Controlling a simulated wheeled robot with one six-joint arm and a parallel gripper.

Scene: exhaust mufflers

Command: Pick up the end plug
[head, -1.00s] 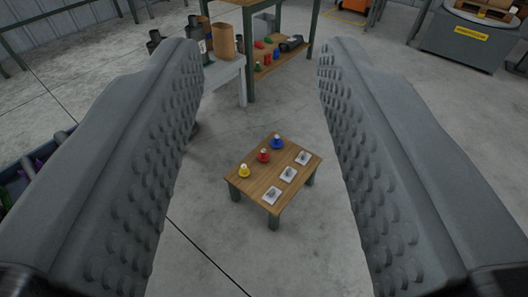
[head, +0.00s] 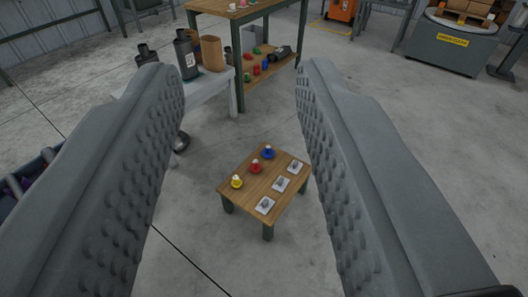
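My gripper (head: 238,82) is open, its two grey dimpled fingers wide apart with nothing between them. Beyond and below it stands a small wooden table (head: 240,206) with green legs. On its left side are three small plugs with pale tops: a yellow one (head: 237,182), a red one (head: 255,166) and a blue one (head: 269,152). Which of them is the end plug I cannot tell from the picture. On its right side lie three whitish plates with small grey parts: a near one (head: 265,205), a middle one (head: 280,184) and a far one (head: 295,167).
A grey bench (head: 212,88) holds dark cylinders (head: 186,55) and a brown container (head: 212,53). Behind it, a workbench (head: 240,14) has coloured parts on its lower shelf. A grey-green machine (head: 452,42) stands far right. The floor around the small table is mostly clear.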

